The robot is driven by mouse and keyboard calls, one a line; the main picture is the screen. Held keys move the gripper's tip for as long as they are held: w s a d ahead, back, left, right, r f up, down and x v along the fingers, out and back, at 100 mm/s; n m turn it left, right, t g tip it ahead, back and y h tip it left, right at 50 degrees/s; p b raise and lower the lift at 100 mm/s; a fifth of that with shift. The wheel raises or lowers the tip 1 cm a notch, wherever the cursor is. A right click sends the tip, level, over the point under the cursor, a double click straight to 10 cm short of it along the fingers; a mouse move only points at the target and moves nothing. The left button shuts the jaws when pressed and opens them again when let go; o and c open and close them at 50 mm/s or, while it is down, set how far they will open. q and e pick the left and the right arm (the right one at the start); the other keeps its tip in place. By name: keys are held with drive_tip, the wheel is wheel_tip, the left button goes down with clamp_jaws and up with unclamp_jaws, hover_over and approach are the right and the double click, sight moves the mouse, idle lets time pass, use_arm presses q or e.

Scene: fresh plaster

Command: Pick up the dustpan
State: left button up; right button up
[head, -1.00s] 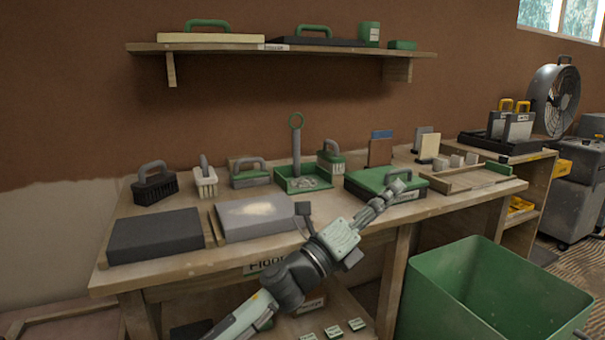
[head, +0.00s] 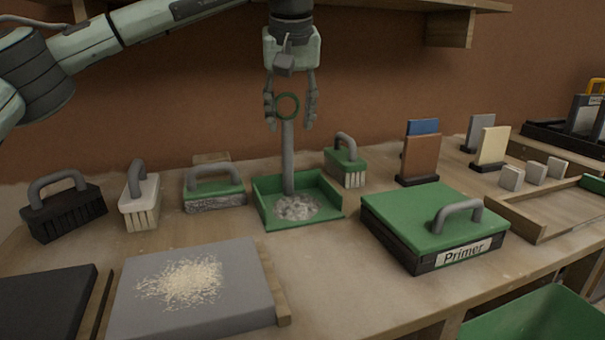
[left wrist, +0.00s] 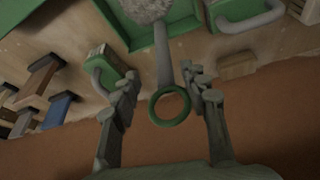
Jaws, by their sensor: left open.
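The dustpan (head: 265,211) is a green tray with low walls, standing on the workbench with pale grey debris (head: 297,207) in it. Its grey upright handle (head: 288,160) ends in a green ring. My left gripper (head: 290,120) points down from above, open, with its fingers on either side of the ring and not closed on it. In the left wrist view the ring (left wrist: 169,106) lies between the fingertips (left wrist: 160,88), and the dustpan tray (left wrist: 183,12) is at the top edge. My right gripper is not in view.
A green brush (head: 346,168) stands close right of the dustpan, and a green-topped block (head: 214,190) close left. A Primer box (head: 420,220) is at right. A grey board with pale crumbs (head: 195,290) lies in front. A shelf (head: 450,20) overhangs at upper right.

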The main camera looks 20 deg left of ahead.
sight(286, 130)
use_arm(q)
drive_tip(key=shift+w+a+r, duration=0.1)
drive_tip(key=shift+a+r, duration=0.05)
drive_tip(key=shift+a, duration=0.25)
drive_tip(key=shift+w+a+f, duration=0.1)
drive_tip(key=shift+a+f, duration=0.05)
drive_tip(key=shift+f, duration=0.2)
drive_tip(key=shift+x, duration=1.1)
drive_tip(key=x, duration=0.4)
drive_tip(key=shift+d+f, duration=0.2)
drive_tip(key=shift+f, duration=0.1)
clamp_jaws()
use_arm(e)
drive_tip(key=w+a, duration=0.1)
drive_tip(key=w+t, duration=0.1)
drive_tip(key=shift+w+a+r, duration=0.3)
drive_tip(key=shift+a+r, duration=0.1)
